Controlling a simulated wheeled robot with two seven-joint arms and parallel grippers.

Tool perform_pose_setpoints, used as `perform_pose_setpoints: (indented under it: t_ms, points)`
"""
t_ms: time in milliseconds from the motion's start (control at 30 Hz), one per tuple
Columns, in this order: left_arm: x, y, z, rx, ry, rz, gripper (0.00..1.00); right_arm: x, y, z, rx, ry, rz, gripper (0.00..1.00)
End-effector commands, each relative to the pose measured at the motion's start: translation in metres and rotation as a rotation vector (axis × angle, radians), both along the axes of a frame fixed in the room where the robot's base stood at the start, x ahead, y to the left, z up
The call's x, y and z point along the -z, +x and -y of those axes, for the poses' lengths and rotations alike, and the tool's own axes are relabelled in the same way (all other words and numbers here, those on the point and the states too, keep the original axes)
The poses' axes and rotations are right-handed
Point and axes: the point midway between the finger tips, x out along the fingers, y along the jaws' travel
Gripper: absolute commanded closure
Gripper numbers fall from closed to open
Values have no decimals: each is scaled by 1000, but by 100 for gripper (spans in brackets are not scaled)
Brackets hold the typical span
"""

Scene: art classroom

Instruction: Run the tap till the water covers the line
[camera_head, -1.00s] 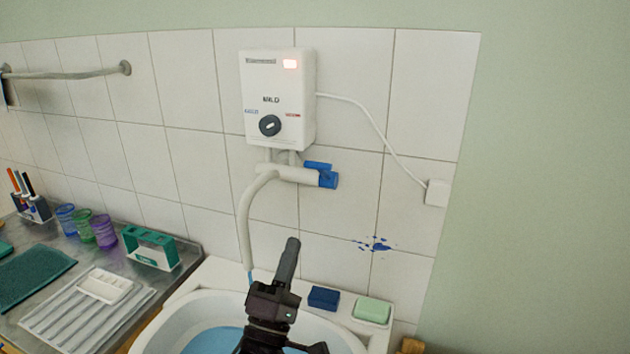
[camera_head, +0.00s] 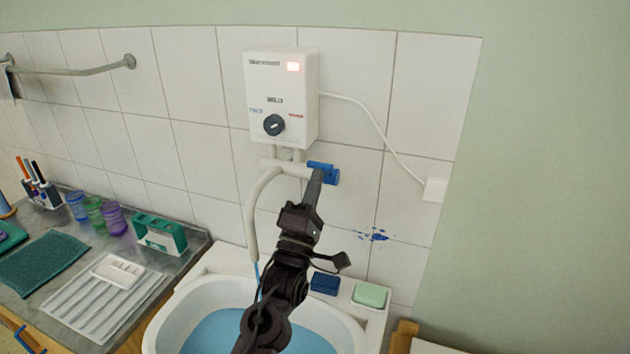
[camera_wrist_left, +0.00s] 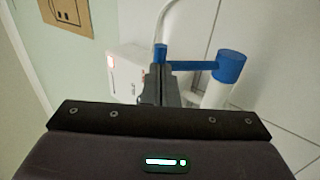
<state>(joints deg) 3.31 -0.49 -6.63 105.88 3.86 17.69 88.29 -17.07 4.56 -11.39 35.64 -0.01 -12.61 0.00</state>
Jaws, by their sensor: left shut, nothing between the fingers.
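The white water heater (camera_head: 281,95) hangs on the tiled wall with a dark knob and a lit red display. Below it is the tap, with a blue handle (camera_head: 331,175) and a curved white spout (camera_head: 252,215). A thin blue stream runs from the spout into the white basin (camera_head: 170,322), which holds blue water (camera_head: 215,332). My left gripper (camera_head: 318,178) is shut and empty, its tips at the blue handle. In the left wrist view the blue handle (camera_wrist_left: 195,66) lies just beyond the fingers (camera_wrist_left: 157,72); contact is unclear. No line shows in the basin. My right gripper is out of view.
A blue block (camera_head: 325,283) and a green soap bar (camera_head: 370,295) sit on the basin's back rim. The counter at left holds colored cups (camera_head: 95,212), a green-and-white box (camera_head: 160,234) and a ribbed white tray (camera_head: 105,300). A white cord (camera_head: 375,130) runs to a wall box.

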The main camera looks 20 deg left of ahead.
Motion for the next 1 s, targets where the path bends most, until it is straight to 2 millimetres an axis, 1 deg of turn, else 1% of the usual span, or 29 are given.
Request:
perform_pose_setpoints:
  t_ms: [267,467,667,1000]
  points:
    - [0,0,0,0,0,0,100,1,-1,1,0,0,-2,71]
    - [-7,2,0,-2,-1,3,100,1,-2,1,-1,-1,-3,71]
    - [-20,9,0,0,-3,4,100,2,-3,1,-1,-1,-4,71]
    - [-44,31,1,0,-2,3,100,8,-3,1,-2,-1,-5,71]
